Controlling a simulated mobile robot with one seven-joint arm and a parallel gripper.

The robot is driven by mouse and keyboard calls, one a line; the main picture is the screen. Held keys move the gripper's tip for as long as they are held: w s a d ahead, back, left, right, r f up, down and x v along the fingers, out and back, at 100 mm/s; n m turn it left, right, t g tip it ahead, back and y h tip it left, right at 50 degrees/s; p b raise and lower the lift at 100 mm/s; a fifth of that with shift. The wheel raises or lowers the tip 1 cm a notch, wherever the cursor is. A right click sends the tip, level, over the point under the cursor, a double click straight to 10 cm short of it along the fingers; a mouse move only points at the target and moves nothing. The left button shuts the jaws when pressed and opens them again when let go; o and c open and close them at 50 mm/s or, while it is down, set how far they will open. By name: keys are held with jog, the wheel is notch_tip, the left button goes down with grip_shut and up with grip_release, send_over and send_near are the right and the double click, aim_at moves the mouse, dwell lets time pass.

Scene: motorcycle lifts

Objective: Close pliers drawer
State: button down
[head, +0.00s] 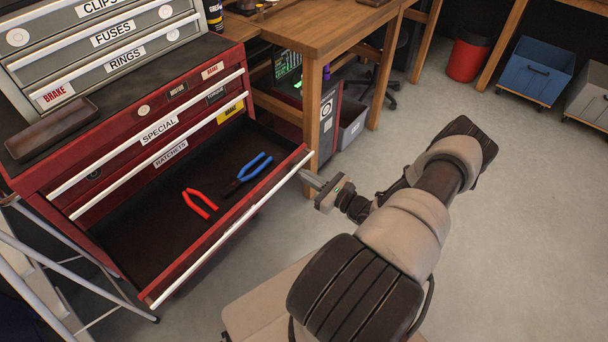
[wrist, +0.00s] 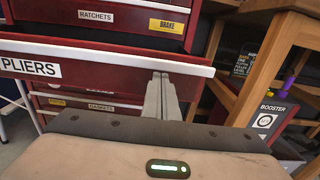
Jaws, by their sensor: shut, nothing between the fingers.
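The pliers drawer (head: 130,228) is pulled far out of the red tool cabinet (head: 52,172). Red-handled pliers (head: 200,203) and blue-handled pliers (head: 254,167) lie inside it. In the wrist view the drawer front (wrist: 108,63) carries a PLIERS label (wrist: 30,67). My gripper (head: 306,176) is at the right end of the drawer front, on its outer side. Its closed, empty fingers also show in the wrist view (wrist: 160,80), pointing at the front right of the label. The tips are at or very near the front; I cannot tell whether they touch.
The other cabinet drawers, including SPECIAL (head: 158,131) and RATCHETS (head: 170,152), look shut. A wooden workbench (head: 315,30) stands right of the cabinet, its leg close behind my gripper. A metal stand (head: 75,262) is at the left. Floor (head: 520,220) at the right is clear.

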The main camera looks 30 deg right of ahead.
aim_at(240, 142)
jog(key=b+x, duration=0.6)
jog(key=x, duration=2)
jog(key=shift+w+a+f+b, duration=0.15)
jog(key=shift+w+f+b, duration=0.05)
jog(key=shift+b, duration=0.2)
jog(key=shift+w+a, duration=0.1)
jog(key=shift+w, duration=0.35)
jog(key=shift+w+r, duration=0.15)
jog(key=shift+r, duration=0.15)
